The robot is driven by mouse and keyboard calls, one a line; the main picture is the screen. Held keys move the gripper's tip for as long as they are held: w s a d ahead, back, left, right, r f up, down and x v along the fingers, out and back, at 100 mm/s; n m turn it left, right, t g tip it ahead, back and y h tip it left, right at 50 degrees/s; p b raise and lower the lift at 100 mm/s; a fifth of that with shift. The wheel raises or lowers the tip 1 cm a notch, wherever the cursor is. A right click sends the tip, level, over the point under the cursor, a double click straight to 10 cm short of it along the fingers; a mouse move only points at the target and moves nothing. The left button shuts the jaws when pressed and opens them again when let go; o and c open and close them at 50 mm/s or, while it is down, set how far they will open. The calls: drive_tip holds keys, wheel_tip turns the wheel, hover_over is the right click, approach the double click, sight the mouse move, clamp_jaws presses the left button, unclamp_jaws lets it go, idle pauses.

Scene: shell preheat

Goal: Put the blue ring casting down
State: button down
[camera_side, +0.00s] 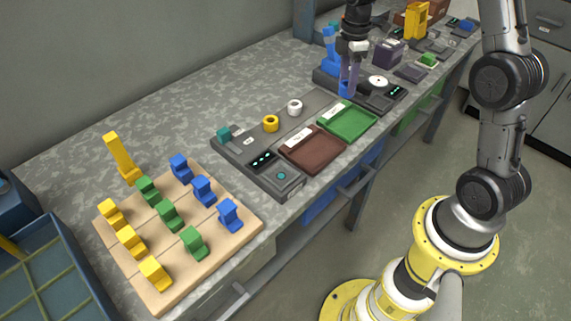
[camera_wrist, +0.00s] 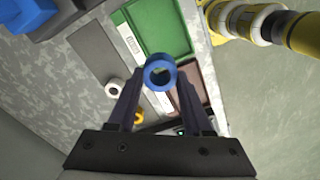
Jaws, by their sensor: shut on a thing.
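The blue ring casting (camera_wrist: 160,72) is held between the two fingers of my gripper (camera_wrist: 158,80) in the wrist view, its hole facing the camera. In the side view my gripper (camera_side: 348,82) points down above the dark station at the back right, and the blue ring (camera_side: 344,88) shows at its fingertips. Whether the ring touches anything below is hard to tell. A yellow ring (camera_side: 271,123) and a white ring (camera_side: 295,107) stand on the grey bench fixture. A green tray (camera_side: 348,121) and a brown tray (camera_side: 313,152) lie beside them.
A wooden board (camera_side: 245,243) with yellow, green and blue blocks lies at the front left, with a tall yellow piece (camera_side: 121,158) behind it. A blue upright device (camera_side: 330,56) stands close to my gripper. The bench behind the fixture is clear.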

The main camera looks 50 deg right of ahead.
drive_tip(key=s+a+r+n, duration=0.1)
drive_tip(key=s+a+r, duration=0.1)
drive_tip(key=s+a, duration=0.75)
drive_tip(key=s+a+r, duration=0.2)
drive_tip(key=s+a, duration=0.4)
drive_tip(key=a, duration=0.7)
hover_over(280, 180)
drive_tip(key=shift+n, duration=0.3)
drive_tip(key=f, duration=0.9)
drive_tip(key=shift+w+d+f, duration=0.2)
drive_tip(key=shift+w+d, duration=0.1)
drive_tip(key=shift+d, duration=0.1)
drive_tip(key=shift+f, duration=1.55)
drive_tip(key=shift+f, duration=0.2)
drive_tip(key=shift+c, duration=1.6)
unclamp_jaws()
drive_tip(key=shift+r, duration=0.1)
